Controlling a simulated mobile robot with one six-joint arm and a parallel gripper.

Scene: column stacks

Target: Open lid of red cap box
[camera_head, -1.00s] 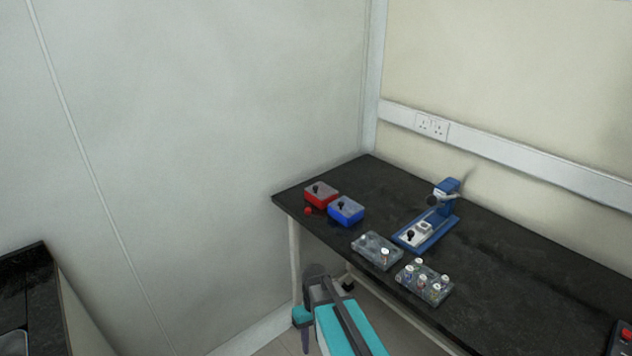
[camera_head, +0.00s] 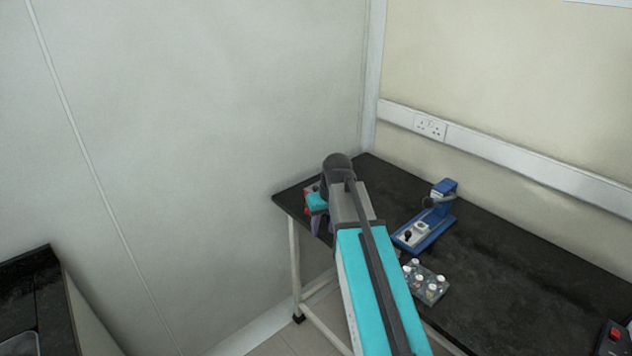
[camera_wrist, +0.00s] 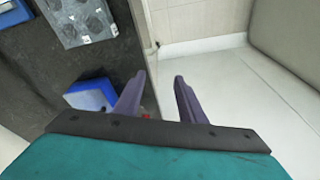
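The red cap box (camera_head: 308,195) is at the far left corner of the black table in the head view. It is mostly hidden behind my arm; only a sliver of red shows. My gripper (camera_head: 319,227) hangs at the table's left edge by it, fingers downward. In the wrist view my gripper (camera_wrist: 162,82) has its two purple fingers apart with nothing seen between the tips. A small speck of red shows low beside the left finger; I cannot tell whether it is the box. The red box's lid and knob are not visible.
A blue box (camera_wrist: 88,97) lies left of the fingers in the wrist view, and a clear rack (camera_wrist: 85,22) stands beyond it. A blue press (camera_head: 430,215) and a rack of vials (camera_head: 425,283) stand farther right on the table. Floor (camera_wrist: 240,90) shows beyond the table edge.

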